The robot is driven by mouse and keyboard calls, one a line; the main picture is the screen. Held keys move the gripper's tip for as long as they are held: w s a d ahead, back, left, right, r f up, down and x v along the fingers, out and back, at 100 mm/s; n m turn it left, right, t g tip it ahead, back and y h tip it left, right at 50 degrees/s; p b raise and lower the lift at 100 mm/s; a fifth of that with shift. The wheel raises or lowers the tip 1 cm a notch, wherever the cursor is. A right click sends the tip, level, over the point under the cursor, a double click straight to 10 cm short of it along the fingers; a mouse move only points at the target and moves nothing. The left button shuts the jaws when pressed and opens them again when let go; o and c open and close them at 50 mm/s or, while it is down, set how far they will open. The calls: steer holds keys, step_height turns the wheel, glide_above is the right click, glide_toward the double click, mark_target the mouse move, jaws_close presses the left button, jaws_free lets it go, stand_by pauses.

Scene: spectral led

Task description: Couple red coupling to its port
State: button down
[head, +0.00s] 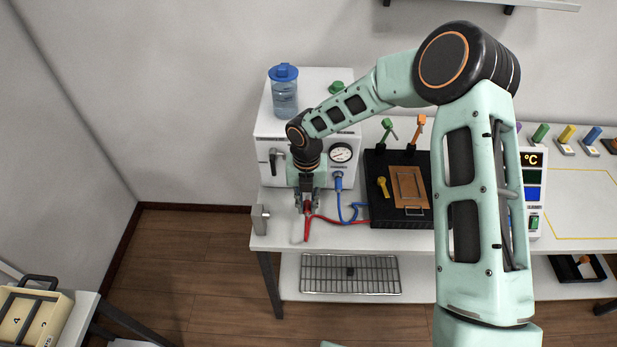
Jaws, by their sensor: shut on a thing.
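My gripper (305,205) points down in front of the white machine and is shut on the red coupling (307,208). The red hose (340,220) runs from it to the right, toward the black plate unit (400,222). The white machine (270,125) stands on the left end of the table. A blue coupling (338,182) sits at its front under the round gauge, with a blue hose hanging from it. The red port cannot be made out; my gripper and wrist cover part of the machine's front.
A blue-capped bottle (285,95) stands on the machine. A small grey block (260,220) is at the table's left front edge. Green and orange valve handles (418,130) rise behind the plate unit. A control panel (532,190) stands to the right. A wire rack (350,274) lies on the lower shelf.

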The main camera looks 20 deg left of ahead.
steer(key=shift+w, duration=0.15)
steer(key=shift+w+a, duration=0.25)
steer(key=shift+w, duration=0.6)
steer(key=shift+w+a, duration=0.2)
steer(key=shift+w, duration=0.65)
steer(key=shift+w+a, duration=0.25)
steer(key=shift+w, duration=0.6)
steer(key=c, duration=2.5)
jaws_free()
steer(key=shift+c, duration=0.2)
jaws_close()
steer(key=shift+b, duration=0.4)
steer(key=shift+w+a, duration=0.2)
steer(key=shift+w, duration=0.5)
steer(key=shift+w+a, duration=0.15)
steer(key=shift+w, duration=0.55)
